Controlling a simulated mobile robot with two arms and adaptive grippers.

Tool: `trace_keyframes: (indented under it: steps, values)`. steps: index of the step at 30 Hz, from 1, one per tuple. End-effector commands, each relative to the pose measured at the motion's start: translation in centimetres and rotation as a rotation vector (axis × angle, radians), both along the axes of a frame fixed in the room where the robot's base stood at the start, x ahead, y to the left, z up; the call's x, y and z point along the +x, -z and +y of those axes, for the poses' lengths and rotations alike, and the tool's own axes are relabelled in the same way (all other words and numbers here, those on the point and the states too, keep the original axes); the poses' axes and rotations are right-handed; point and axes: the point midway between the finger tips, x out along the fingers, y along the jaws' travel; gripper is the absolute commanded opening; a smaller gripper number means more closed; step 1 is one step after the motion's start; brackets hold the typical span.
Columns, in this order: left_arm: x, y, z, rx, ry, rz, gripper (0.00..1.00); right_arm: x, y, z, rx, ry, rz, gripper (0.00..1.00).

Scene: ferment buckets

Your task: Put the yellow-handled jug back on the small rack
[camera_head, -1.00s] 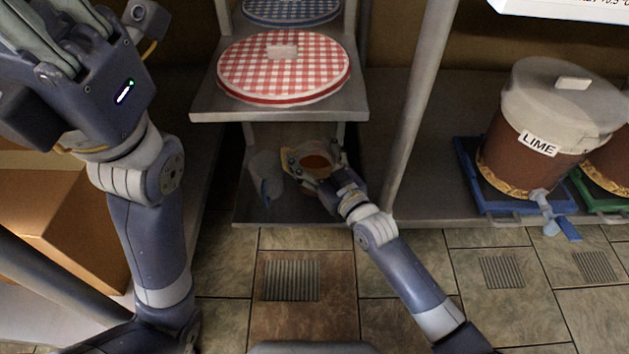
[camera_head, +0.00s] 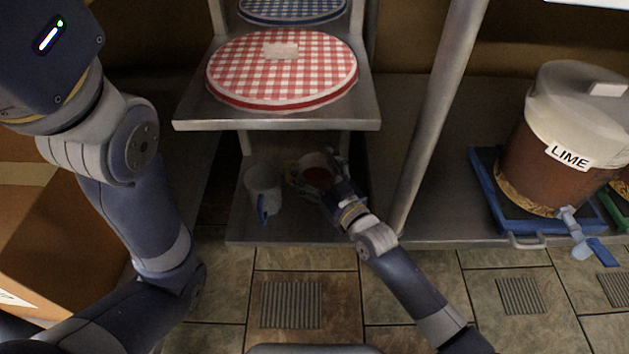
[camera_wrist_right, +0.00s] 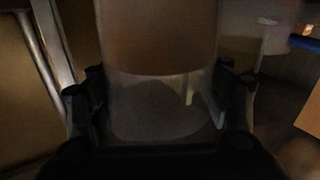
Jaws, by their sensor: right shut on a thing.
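The yellow-handled jug (camera_head: 317,173) is clear with reddish-brown contents. It is at the lower shelf (camera_head: 290,228) of the small rack, and its yellow handle (camera_head: 291,170) points left. My right gripper (camera_head: 332,178) is shut on the jug from the right and front. In the right wrist view the jug (camera_wrist_right: 160,60) fills the space between the fingers (camera_wrist_right: 160,110). I cannot tell whether its base touches the shelf. My left gripper's body (camera_head: 50,45) is at the top left, with its fingers out of frame.
A clear jug with a blue handle (camera_head: 263,188) stands just left of the held jug. Above is a shelf with a red checked round lid (camera_head: 283,75). A grey post (camera_head: 437,110) rises right of my right arm. A LIME bucket (camera_head: 560,150) stands in a blue tray at right.

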Motion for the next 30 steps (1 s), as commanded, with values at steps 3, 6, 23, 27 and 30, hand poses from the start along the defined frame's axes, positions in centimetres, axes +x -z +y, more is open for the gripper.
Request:
trace_keyframes:
  steps: [3,6,23,27,30]
  values:
    - [-0.1,1.0,0.0,0.001,0.000,-0.001,0.00,0.0,1.1,0.0,0.002,0.000,-0.003,0.36]
    - [-0.1,2.1,0.0,0.000,0.000,-0.002,0.00,0.0,2.5,0.0,0.002,0.000,-0.003,0.36]
    - [-0.1,2.9,0.0,0.000,0.000,-0.002,0.00,0.0,3.8,0.0,-0.001,0.000,-0.001,0.78]
    - [-0.1,2.9,0.0,0.000,0.000,-0.002,0.00,0.0,3.8,0.0,0.000,0.000,0.000,0.92]
    - [-0.1,2.9,0.0,0.000,0.000,-0.002,0.00,0.0,3.8,0.0,0.000,0.000,0.000,0.92]
